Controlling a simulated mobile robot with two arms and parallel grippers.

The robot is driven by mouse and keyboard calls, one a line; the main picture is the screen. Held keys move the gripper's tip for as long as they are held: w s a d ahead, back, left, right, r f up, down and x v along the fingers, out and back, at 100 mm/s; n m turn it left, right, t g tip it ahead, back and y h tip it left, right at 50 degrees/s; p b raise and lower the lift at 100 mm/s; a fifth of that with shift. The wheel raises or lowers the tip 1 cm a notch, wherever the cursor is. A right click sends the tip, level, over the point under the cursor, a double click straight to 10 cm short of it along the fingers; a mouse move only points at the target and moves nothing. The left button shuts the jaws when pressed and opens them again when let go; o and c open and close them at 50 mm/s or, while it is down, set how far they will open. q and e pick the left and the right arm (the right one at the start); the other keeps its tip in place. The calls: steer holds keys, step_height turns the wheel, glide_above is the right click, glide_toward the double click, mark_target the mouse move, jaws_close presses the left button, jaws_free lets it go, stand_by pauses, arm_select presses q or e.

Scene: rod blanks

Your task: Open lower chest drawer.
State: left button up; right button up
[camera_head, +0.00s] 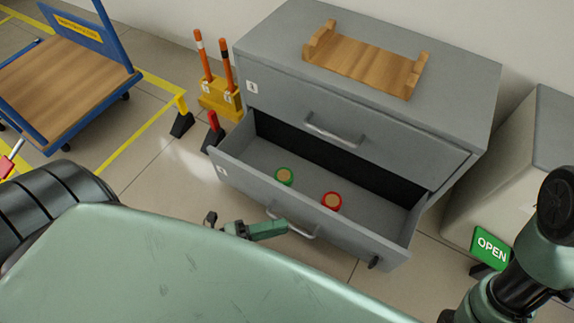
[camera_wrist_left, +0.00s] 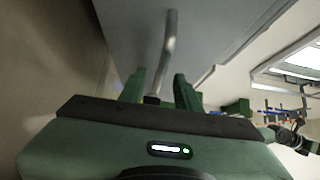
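The grey chest (camera_head: 370,125) has its lower drawer (camera_head: 300,215) pulled well out; the upper drawer (camera_head: 350,128) is shut. Inside the lower drawer lie a green-rimmed round piece (camera_head: 285,176) and a red-rimmed round piece (camera_head: 332,201). My left gripper (camera_head: 287,227) is at the lower drawer's bar handle (camera_head: 303,233). In the left wrist view the fingers stand apart (camera_wrist_left: 160,88), with the handle (camera_wrist_left: 170,45) running in between; visible gaps suggest they are not closed on it. My right arm shows at lower right, its gripper out of frame.
A wooden cradle (camera_head: 365,65) stands on the chest top. A yellow stand with orange rods (camera_head: 222,95) is left of the chest. A blue cart with a wooden deck (camera_head: 60,85) is at upper left. A green OPEN sign (camera_head: 490,247) stands at right by a pale cabinet (camera_head: 510,160).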

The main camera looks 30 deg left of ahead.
arm_select(q)
steer(key=v, duration=0.4)
steer(key=shift+s+a+p, duration=0.2)
steer(key=shift+a+p, duration=0.05)
steer(key=shift+p, duration=0.1)
